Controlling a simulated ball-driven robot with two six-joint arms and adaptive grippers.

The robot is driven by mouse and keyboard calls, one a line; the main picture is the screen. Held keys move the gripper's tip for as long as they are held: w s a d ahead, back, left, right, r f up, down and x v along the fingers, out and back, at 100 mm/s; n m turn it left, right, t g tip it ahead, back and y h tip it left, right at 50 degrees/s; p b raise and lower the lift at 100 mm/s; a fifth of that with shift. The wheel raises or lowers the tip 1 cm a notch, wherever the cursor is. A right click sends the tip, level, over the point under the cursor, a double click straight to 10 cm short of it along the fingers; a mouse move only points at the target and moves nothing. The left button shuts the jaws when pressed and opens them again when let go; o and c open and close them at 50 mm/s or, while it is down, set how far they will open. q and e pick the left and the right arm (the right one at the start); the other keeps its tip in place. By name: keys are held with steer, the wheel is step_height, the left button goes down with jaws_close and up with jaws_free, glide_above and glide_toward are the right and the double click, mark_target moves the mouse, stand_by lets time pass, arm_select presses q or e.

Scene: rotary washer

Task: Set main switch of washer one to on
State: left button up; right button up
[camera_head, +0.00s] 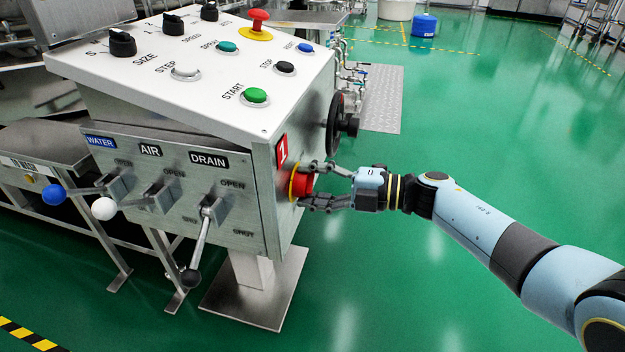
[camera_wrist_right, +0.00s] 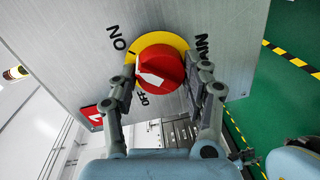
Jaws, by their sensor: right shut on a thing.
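The washer control box (camera_head: 190,70) carries a red number 1 plate (camera_head: 282,149) on its side. Below the plate is the main switch, a red rotary knob (camera_head: 305,184) on a yellow disc. In the right wrist view the knob (camera_wrist_right: 160,70) shows a white pointer mark facing lower left, nearer the OFF label (camera_wrist_right: 142,99) than the ON label (camera_wrist_right: 117,38). My right gripper (camera_head: 312,184) reaches in from the right and is shut on the knob, a finger on either side. Its fingers also show in the wrist view (camera_wrist_right: 161,80). My left gripper is not in view.
WATER, AIR and DRAIN levers (camera_head: 200,245) are on the front face. A red emergency button (camera_head: 258,20) stands on top. The green floor (camera_head: 420,270) to the right is clear.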

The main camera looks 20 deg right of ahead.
stand_by(0.4)
steer(key=o, duration=1.2)
steer(key=v, duration=1.2)
